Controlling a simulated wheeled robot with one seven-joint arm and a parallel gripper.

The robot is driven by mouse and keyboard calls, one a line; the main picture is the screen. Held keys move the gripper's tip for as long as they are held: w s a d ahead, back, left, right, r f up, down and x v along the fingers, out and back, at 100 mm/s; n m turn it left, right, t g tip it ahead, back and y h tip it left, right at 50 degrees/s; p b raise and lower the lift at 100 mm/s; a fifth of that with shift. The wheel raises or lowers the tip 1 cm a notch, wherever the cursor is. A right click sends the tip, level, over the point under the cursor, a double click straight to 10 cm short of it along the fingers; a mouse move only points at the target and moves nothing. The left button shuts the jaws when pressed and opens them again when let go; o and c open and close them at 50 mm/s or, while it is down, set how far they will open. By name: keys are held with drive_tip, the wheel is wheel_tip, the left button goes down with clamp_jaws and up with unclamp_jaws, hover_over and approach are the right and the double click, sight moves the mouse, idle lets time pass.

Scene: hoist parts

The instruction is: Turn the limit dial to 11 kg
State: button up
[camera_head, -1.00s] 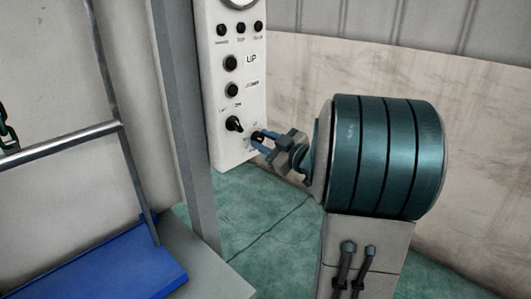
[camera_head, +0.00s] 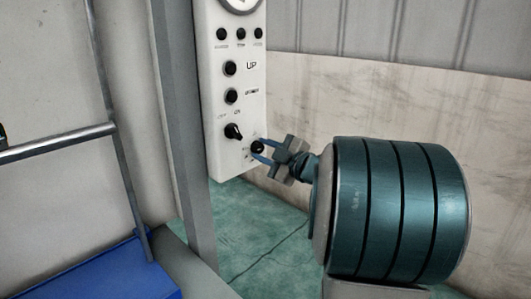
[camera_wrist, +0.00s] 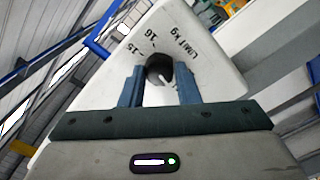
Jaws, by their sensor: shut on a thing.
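The limit dial (camera_head: 257,147) is a small black round knob low on the white control panel (camera_head: 225,166). In the wrist view the dial (camera_wrist: 158,68) sits between my two blue fingers, with a pale pointer mark on its face. My gripper (camera_head: 261,151) is shut on the dial, one finger on each side; it also shows in the wrist view (camera_wrist: 159,84). The wrist view shows "LIMIT kg" and the numbers 16 and 15 printed near the dial. The other numbers are hidden or too small to read, so I cannot tell the exact setting.
Above the dial are a black selector knob (camera_head: 233,131), two larger buttons by the UP label (camera_head: 252,66), a row of small buttons and part of a gauge (camera_head: 240,3). A grey post (camera_head: 184,120) stands left of the panel. A metal rail (camera_head: 60,144) and blue surface (camera_head: 95,265) are further left.

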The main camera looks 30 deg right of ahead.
drive_tip(key=o, duration=1)
drive_tip(key=p+v, duration=0.1)
drive_tip(key=v, duration=1.2)
drive_tip(key=shift+s+d, duration=0.1)
drive_tip(key=shift+s, duration=0.3)
